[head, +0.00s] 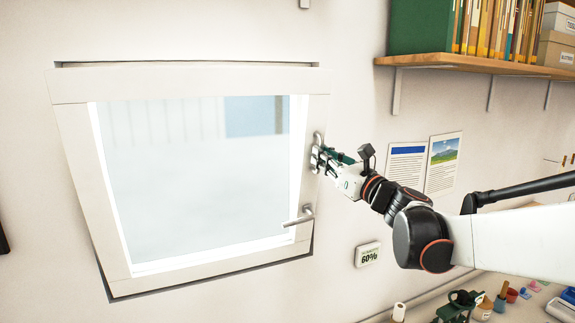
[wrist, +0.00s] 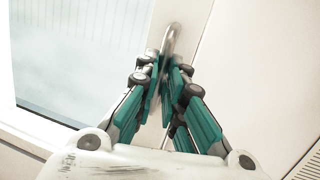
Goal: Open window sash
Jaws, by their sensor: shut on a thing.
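The white window sash (head: 77,180) holds a frosted pane (head: 195,175) and sits in the wall at the left of the head view. Dark gaps show along its top and bottom edges; I cannot tell how far it stands out from the wall. A metal pull handle (head: 317,138) is on its right stile, above a lever handle (head: 300,216) that points left. My gripper (head: 322,158) is shut on the pull handle. In the wrist view the handle's curved metal bar (wrist: 172,38) rises between the teal fingers (wrist: 166,78), which hide its lower part.
A wooden shelf (head: 480,66) with books and boxes is above my arm. Two posters (head: 425,164) and a humidity display reading 60% (head: 367,254) are on the wall right of the window. Small items, including a green tool (head: 458,306), are on the surface at the lower right.

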